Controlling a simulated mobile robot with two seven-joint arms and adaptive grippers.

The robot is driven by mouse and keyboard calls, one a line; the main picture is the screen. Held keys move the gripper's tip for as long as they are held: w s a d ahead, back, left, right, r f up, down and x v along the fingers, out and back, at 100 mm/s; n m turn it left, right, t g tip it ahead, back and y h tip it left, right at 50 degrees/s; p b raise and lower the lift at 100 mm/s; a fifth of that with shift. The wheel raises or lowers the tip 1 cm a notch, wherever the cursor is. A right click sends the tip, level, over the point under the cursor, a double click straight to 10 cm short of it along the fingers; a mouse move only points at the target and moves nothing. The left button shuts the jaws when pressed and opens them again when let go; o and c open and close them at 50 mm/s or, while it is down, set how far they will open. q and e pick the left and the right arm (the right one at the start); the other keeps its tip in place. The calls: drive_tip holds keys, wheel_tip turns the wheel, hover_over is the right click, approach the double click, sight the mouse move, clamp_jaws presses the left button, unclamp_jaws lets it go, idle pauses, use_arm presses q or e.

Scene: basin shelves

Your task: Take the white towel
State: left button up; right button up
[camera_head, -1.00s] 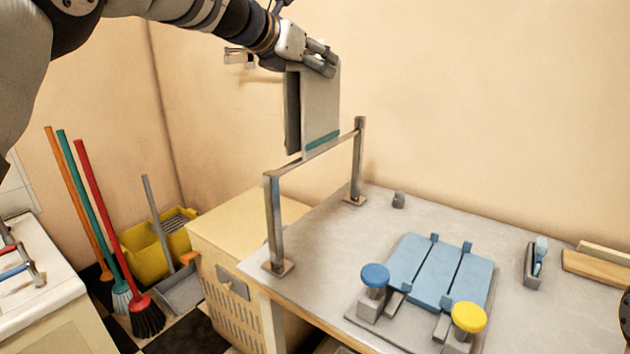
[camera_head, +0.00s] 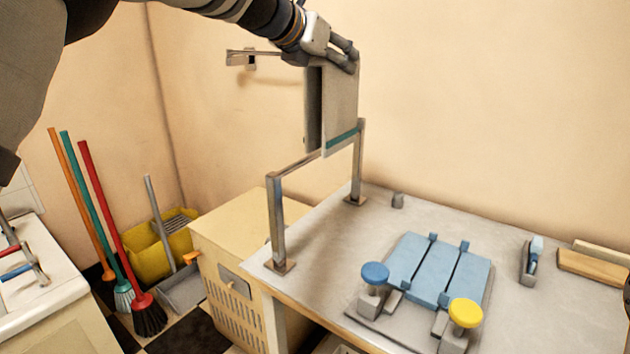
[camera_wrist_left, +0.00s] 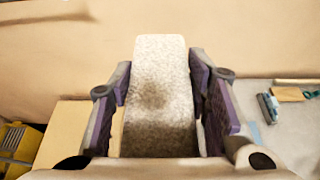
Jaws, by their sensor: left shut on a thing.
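The white towel (camera_head: 342,105) hangs folded, with a teal stripe near its lower edge. In the head view it is at the upper middle, in front of the wall and above the metal rail (camera_head: 318,162) on the counter. My left gripper (camera_head: 343,58) is shut on its top edge. In the left wrist view the towel (camera_wrist_left: 160,90) stands between the two fingers, its fuzzy surface filling the gap. From the head view I cannot tell whether its lower edge clears the rail. My right gripper is not in view.
The grey counter (camera_head: 330,245) holds a blue board (camera_head: 437,270) with blue and yellow knobs, and a small brush holder (camera_head: 530,263). A beige cabinet (camera_head: 235,245) stands left of it. Brooms (camera_head: 110,220) and a yellow bucket (camera_head: 150,250) stand further left. A wall bracket (camera_head: 245,60) is behind my arm.

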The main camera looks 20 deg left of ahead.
use_arm(q)
drive_tip(key=shift+s+d, duration=0.25)
drive_tip(key=shift+d, duration=0.6)
drive_tip(key=shift+s+d, duration=0.35)
drive_tip(key=shift+d, duration=0.55)
drive_tip(key=shift+s+d, duration=0.3)
drive_tip(key=shift+d, duration=0.6)
drive_tip(key=shift+s+d, duration=0.35)
drive_tip(key=shift+d, duration=0.55)
drive_tip(key=shift+f, duration=0.15)
